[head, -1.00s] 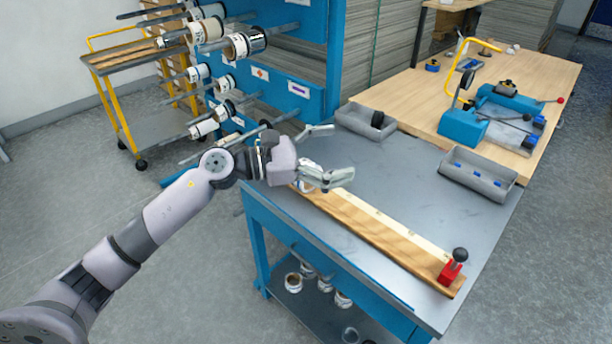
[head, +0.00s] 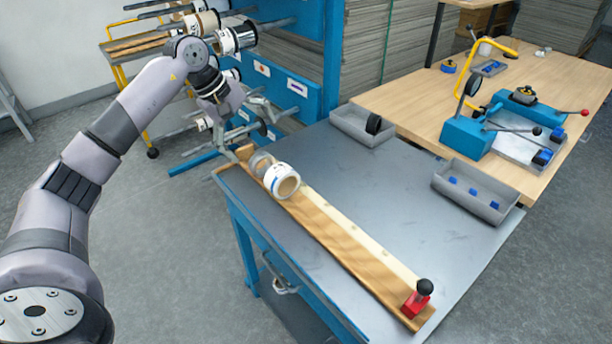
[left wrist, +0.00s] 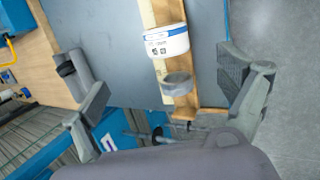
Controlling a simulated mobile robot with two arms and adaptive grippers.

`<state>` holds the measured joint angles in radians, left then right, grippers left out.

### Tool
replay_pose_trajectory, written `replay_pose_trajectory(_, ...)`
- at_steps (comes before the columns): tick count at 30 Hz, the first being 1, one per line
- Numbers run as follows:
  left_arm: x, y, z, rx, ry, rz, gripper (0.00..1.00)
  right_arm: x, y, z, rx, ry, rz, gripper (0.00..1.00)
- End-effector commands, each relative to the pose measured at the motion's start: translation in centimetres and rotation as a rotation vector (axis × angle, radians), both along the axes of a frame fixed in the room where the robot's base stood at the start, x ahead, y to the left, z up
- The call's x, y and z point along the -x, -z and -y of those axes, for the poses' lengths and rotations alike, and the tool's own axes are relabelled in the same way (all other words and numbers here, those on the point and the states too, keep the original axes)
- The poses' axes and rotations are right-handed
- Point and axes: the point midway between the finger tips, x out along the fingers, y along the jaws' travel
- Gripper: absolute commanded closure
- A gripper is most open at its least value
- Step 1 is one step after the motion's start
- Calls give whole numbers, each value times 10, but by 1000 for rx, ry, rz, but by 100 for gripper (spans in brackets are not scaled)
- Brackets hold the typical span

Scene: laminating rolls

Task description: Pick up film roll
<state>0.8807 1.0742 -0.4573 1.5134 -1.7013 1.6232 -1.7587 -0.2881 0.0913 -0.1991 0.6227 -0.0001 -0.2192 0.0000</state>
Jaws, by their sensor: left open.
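A white film roll with a blue band (head: 282,181) lies on the wooden board (head: 345,240) near its far left end. A greyish, clear-looking ring or roll (head: 261,163) sits just beside it. In the left wrist view the white roll (left wrist: 166,42) and the grey ring (left wrist: 177,84) lie between my fingers in the picture, apart from them. My left gripper (head: 248,127) is open and empty, above and beyond the board's far left end. My right gripper is in neither view.
A red stop with a black knob (head: 418,297) stands at the board's near end. Grey trays (head: 363,126) and (head: 476,190) sit on the right side of the metal table. A blue rack with rolls on spindles (head: 290,45) stands behind. The table's middle is clear.

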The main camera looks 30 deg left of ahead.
Motion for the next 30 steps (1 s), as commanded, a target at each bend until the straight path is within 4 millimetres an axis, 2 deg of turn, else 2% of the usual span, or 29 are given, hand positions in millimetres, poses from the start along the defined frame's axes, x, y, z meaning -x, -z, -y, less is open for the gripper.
replay_pose_trajectory(5,-2,12,1,-10,1,-9,7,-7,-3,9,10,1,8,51)
replay_pose_trajectory(15,-25,77,23,-4,0,-8,7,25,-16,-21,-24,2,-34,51)
replay_pose_trajectory(19,-32,97,28,-5,0,-6,7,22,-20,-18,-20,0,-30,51)
replay_pose_trajectory(26,-37,113,32,-6,-1,-5,7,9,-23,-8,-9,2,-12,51)
replay_pose_trajectory(30,-40,129,32,-3,-2,-8,7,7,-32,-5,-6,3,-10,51)
